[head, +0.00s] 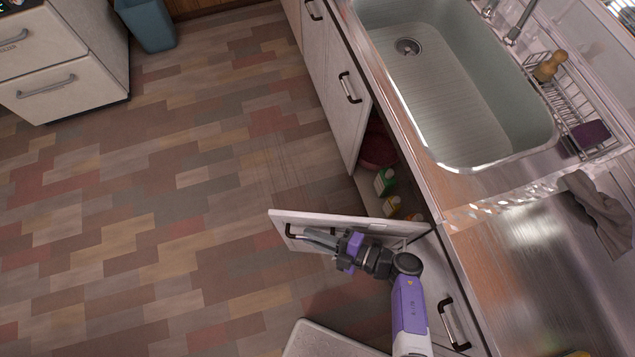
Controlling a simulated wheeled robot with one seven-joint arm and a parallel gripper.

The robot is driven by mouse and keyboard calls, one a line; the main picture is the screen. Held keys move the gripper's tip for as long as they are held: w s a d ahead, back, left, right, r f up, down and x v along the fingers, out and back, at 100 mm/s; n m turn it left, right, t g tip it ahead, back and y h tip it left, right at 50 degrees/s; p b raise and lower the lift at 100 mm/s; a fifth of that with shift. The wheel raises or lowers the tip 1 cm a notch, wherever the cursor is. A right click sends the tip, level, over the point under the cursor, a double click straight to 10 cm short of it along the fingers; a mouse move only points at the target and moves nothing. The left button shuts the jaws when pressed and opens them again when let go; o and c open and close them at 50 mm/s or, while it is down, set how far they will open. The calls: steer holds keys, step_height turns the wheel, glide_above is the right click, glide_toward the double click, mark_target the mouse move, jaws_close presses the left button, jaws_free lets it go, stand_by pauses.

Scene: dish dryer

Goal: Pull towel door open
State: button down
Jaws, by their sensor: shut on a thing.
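A white cabinet door (345,219) under the counter stands swung far out from the cabinet front, with the space behind it exposed. I take it to be the towel door; no towel shows on the side I see. My gripper (315,237) is at the door's outer end, shut on its dark handle (292,231). The fingers partly cover the handle, so the exact grip is hard to see.
Inside the open cabinet are a green-and-white container (384,181), a yellowish bottle (391,206) and a dark red item (377,150). The neighbouring door (340,90) is nearly flush with the counter front. A sink (450,90) is above. The floor (170,220) at left is clear.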

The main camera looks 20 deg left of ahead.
steer(key=s+d+n+g, duration=0.3)
steer(key=s+d+g, duration=0.1)
steer(key=s, duration=0.3)
steer(key=shift+d+h+p, duration=0.35)
steer(key=shift+h+p, duration=0.05)
steer(key=shift+p, duration=0.05)
steer(key=shift+s, duration=0.1)
steer(key=c, duration=1.7)
jaws_free()
steer(key=shift+c, duration=0.2)
step_height(320, 180, up, 20)
steer(key=p, duration=0.5)
steer(key=shift+p, duration=0.35)
jaws_close()
